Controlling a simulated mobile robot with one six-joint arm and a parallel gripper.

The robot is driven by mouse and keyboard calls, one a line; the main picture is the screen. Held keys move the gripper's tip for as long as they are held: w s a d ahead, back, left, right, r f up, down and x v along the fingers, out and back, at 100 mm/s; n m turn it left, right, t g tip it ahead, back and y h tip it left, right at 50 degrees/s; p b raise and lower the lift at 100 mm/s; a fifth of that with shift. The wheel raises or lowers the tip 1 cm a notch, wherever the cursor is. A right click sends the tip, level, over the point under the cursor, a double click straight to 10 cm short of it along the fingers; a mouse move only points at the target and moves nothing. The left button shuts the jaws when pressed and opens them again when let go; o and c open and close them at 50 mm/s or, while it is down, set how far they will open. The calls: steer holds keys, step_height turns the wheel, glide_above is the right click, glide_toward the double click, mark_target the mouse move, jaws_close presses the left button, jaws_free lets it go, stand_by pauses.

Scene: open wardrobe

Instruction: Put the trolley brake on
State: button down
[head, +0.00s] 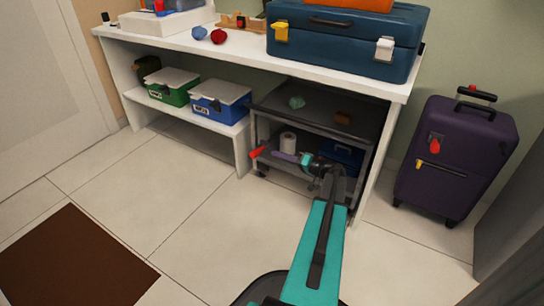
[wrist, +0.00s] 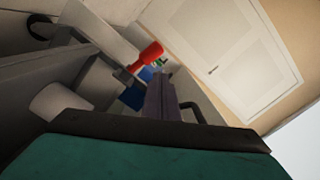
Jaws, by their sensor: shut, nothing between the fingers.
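The dark grey trolley (head: 262,128) stands under the white workbench, with a dark top tray and a lower shelf. A red brake lever (head: 258,152) sticks out at its left front corner. In the wrist view the red lever (wrist: 151,53) is on a grey stem, just beyond my fingertips. My gripper (head: 274,153) reaches in from the right along the trolley's front, its purple fingers shut and empty. The fingers also show in the wrist view (wrist: 158,82). They look close to the lever; I cannot tell whether they touch it.
A white roll (head: 288,142) and a blue box (head: 343,158) sit on the trolley's lower shelf. A bench leg (head: 242,156) stands left of the trolley. A purple suitcase (head: 455,160) stands at the right. The tiled floor (head: 165,205) in front is clear beside a brown mat (head: 75,262).

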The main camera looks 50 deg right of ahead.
steer(key=shift+v, duration=0.95)
steer(key=shift+w+a+r, duration=0.1)
